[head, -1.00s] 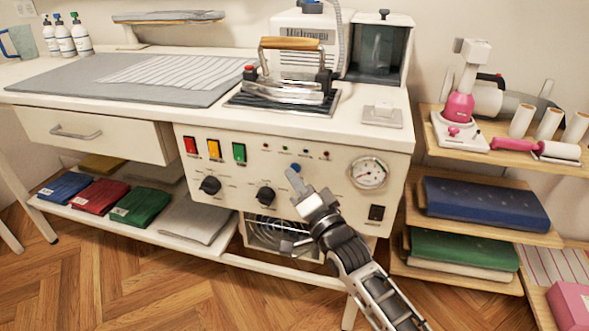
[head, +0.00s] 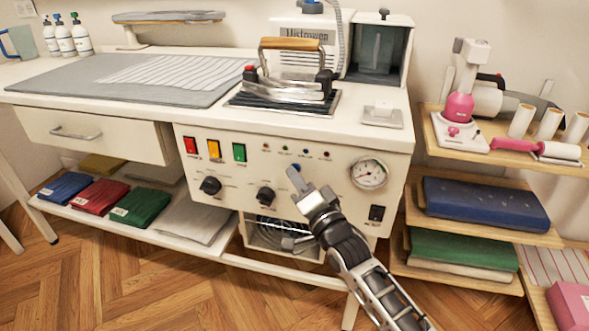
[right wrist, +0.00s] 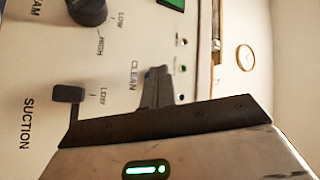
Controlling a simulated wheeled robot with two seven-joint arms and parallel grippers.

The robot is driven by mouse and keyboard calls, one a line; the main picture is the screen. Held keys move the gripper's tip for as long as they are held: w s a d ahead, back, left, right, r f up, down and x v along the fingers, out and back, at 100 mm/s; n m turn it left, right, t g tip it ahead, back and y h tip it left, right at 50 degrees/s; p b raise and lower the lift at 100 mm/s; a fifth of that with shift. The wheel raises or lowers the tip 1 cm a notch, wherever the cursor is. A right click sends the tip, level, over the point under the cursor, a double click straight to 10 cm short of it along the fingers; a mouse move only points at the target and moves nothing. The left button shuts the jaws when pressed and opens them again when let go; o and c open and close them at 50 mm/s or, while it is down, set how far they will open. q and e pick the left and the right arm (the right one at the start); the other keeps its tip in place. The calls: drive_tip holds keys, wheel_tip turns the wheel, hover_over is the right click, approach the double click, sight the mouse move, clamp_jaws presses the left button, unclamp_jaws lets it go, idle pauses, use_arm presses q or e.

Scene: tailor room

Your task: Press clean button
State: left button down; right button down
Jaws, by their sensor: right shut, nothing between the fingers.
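The iron station's front panel (head: 335,167) faces me. The blue clean button (head: 297,166) shows as a small patch just behind my right fingertips. My right gripper (head: 293,172) is shut and empty, its fingers pointing at the panel by the button. In the right wrist view, the shut fingers (right wrist: 159,80) stand beside the CLEAN label (right wrist: 133,75) and hide the button. I cannot tell whether the fingertips touch it. My left gripper is not in view.
Black knobs (head: 266,195), a pressure gauge (head: 369,173) and a black switch (head: 376,213) surround the area. Red, orange and green (head: 239,152) switches are to the left. An iron (head: 292,80) rests on top. A shelf (head: 520,235) with fabrics stands at the right.

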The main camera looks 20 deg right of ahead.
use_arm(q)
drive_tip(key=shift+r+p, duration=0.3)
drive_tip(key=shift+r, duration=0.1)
use_arm(e)
drive_tip(key=shift+s+a, duration=0.3)
drive_tip(key=shift+s, duration=0.15)
